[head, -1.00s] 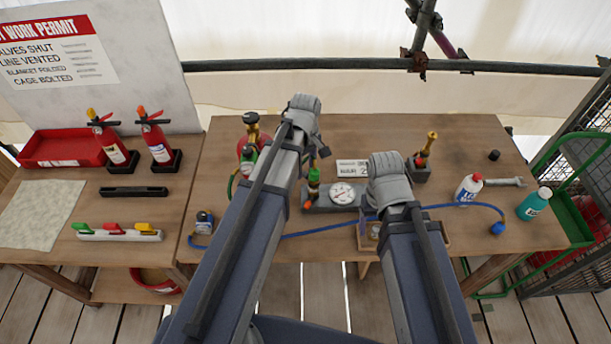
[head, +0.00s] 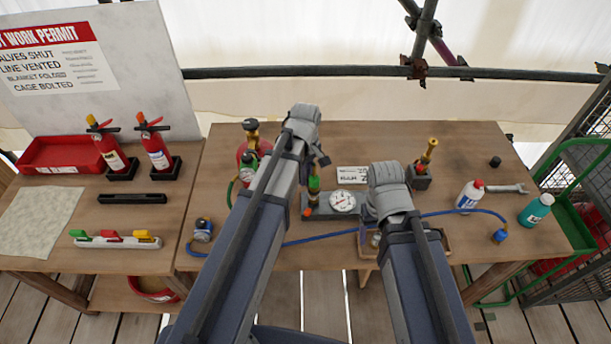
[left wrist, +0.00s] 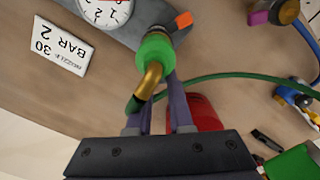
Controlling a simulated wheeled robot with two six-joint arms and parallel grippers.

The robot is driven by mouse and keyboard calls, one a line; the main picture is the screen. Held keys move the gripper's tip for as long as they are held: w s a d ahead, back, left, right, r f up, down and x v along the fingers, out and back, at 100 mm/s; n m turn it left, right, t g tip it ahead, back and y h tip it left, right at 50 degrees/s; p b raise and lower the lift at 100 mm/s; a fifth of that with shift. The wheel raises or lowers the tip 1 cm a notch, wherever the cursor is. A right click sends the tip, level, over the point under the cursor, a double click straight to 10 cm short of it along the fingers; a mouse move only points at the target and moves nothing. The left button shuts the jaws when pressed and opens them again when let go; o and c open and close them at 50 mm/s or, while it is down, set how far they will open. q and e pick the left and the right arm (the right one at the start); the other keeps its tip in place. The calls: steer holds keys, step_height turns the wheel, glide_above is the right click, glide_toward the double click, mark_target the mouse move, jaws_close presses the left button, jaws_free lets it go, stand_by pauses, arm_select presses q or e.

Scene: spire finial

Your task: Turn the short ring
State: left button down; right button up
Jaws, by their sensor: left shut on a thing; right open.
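A short green ring (left wrist: 155,52) sits around a fitting on the grey gauge block (left wrist: 125,10) in the left wrist view. A bent brass tube (left wrist: 151,80) comes out of it. In the head view the green ring (head: 314,184) shows beside the white dial (head: 342,201). My left gripper (left wrist: 158,78) has its two fingers on either side of the fitting, shut at the ring; the exact contact is partly hidden. In the head view my left gripper (head: 318,165) is mostly behind my arm. My right gripper (head: 369,212) is open, right of the dial, largely hidden by its wrist.
A red cylinder (head: 243,152) stands left of the gauge block. A blue hose (head: 300,241) crosses the table (head: 480,150). A brass-topped fitting (head: 420,170), a white bottle (head: 469,195) and a teal bottle (head: 536,210) stand to the right. The table's back right is fairly clear.

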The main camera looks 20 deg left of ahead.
stand_by(0.4)
arm_select(q)
steer(key=m, duration=0.1)
steer(key=w+d+m, duration=0.1)
steer(key=m, duration=0.1)
steer(key=shift+m, duration=0.3)
steer(key=m, duration=0.2)
steer(key=d+m, duration=0.1)
steer(key=shift+w+m, duration=0.25)
steer(key=shift+m, duration=0.05)
steer(key=m, duration=0.1)
steer(key=d+m, duration=0.1)
steer(key=m, duration=0.1)
steer(key=shift+w+m, duration=0.1)
steer(key=shift+m, duration=0.2)
steer(key=shift+d+m, duration=0.3)
steer(key=shift+m, duration=0.65)
steer(key=shift+d+m, duration=0.3)
steer(key=shift+m, duration=0.65)
steer(key=c, duration=0.8)
jaws_free()
